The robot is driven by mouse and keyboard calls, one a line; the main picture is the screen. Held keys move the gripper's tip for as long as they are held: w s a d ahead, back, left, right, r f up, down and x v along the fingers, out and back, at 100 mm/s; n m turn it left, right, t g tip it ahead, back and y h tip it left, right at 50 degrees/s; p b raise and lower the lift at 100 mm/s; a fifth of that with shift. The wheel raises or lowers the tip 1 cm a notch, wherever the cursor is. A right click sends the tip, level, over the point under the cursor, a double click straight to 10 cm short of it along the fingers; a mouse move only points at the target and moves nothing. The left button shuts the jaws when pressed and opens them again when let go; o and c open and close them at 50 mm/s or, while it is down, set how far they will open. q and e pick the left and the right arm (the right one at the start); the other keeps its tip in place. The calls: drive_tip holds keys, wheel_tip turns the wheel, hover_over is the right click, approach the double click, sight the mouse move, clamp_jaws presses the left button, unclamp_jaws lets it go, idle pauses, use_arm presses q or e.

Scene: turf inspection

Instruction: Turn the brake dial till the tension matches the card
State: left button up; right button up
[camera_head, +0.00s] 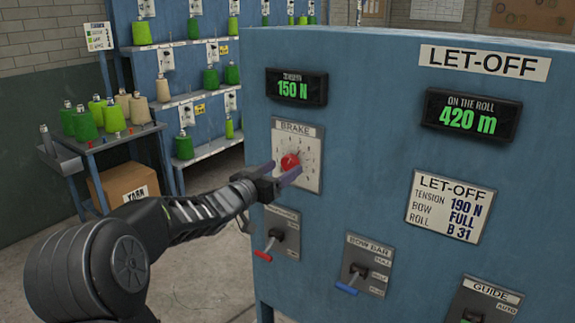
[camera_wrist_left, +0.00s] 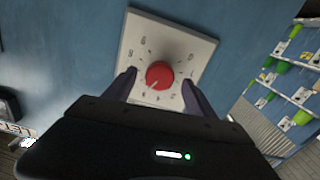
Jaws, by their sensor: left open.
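The brake dial is a red knob (camera_head: 290,161) on a white plate marked BRAKE (camera_head: 297,129), on the blue panel. The tension display (camera_head: 296,88) reads 150 N in green. The LET-OFF card (camera_head: 450,207) lists tension 190 N, bow FULL, roll B 31. My left gripper (camera_head: 278,170) is at the dial plate, its fingers open. In the left wrist view the red knob (camera_wrist_left: 159,75) sits between the two spread fingertips, with a visible gap on each side. My right gripper is not in view.
Below the dial are a red-handled lever (camera_head: 268,250), a blue-handled BOW BAR lever (camera_head: 350,284) and a GUIDE switch (camera_head: 480,305). Another display (camera_head: 463,118) reads 420 m. Shelves and a cart (camera_head: 103,142) with green yarn cones stand behind at left.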

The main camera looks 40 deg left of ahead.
sight(287, 166)
use_arm(q)
drive_tip(key=shift+w, duration=1.6)
drive_tip(key=shift+c, duration=0.3)
drive_tip(key=c, duration=1.3)
